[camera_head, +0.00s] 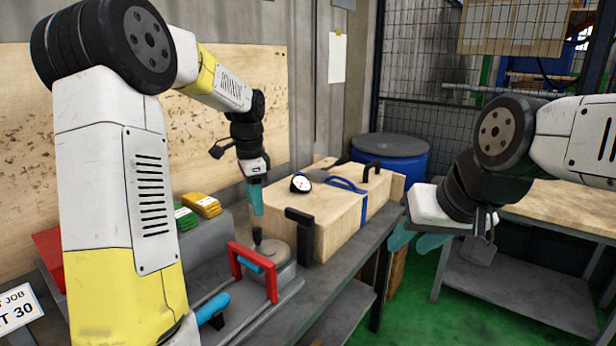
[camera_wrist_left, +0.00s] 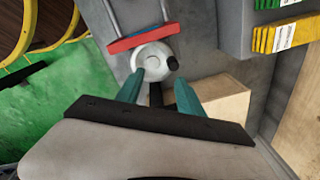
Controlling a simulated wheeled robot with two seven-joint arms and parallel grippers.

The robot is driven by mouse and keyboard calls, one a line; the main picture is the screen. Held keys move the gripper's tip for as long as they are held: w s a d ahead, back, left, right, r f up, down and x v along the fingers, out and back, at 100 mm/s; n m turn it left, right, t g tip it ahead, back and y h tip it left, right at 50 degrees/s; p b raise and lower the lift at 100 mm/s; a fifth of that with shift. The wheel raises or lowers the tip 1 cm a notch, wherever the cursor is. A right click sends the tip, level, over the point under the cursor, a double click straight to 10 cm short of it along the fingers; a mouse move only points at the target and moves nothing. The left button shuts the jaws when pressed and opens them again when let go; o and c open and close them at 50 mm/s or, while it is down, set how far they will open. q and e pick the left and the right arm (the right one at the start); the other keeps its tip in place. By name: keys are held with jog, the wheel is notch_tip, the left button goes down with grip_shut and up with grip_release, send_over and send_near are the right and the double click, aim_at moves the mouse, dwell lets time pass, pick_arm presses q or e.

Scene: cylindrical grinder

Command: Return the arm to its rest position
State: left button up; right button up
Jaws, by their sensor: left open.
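My left arm comes in from the left in the head view. Its gripper (camera_head: 256,198) hangs with teal fingers pointing down, in front of the wooden box and above the grey machine bench. In the left wrist view the left gripper (camera_wrist_left: 160,92) has its two teal fingers spread apart with nothing between them. Beyond them is a round metal part with a black knob (camera_wrist_left: 155,62). My right gripper (camera_head: 416,240) is at the right of the head view, beside the bench end, with its teal fingers apart and nothing seen between them.
A wooden box (camera_head: 335,215) with a dial gauge (camera_head: 300,183) and a blue handle stands on the bench. A red handle frame (camera_head: 254,270) stands nearer. Yellow blocks (camera_head: 202,205) lie by the back panel. A blue drum (camera_head: 392,152) and a wooden-topped table (camera_head: 560,205) stand beyond. Green floor is free between.

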pick_arm(q)
jog(key=s+d+r+n+t, duration=0.25)
jog(key=s+r+n, duration=0.4)
jog(key=s, duration=0.65)
jog(key=s+n+t+h, duration=0.2)
jog(key=s+n, duration=0.3)
jog(key=s, duration=0.8)
jog(key=shift+d+r+t, duration=0.2)
jog(key=shift+d+t, duration=0.15)
jog(key=shift+d, duration=0.05)
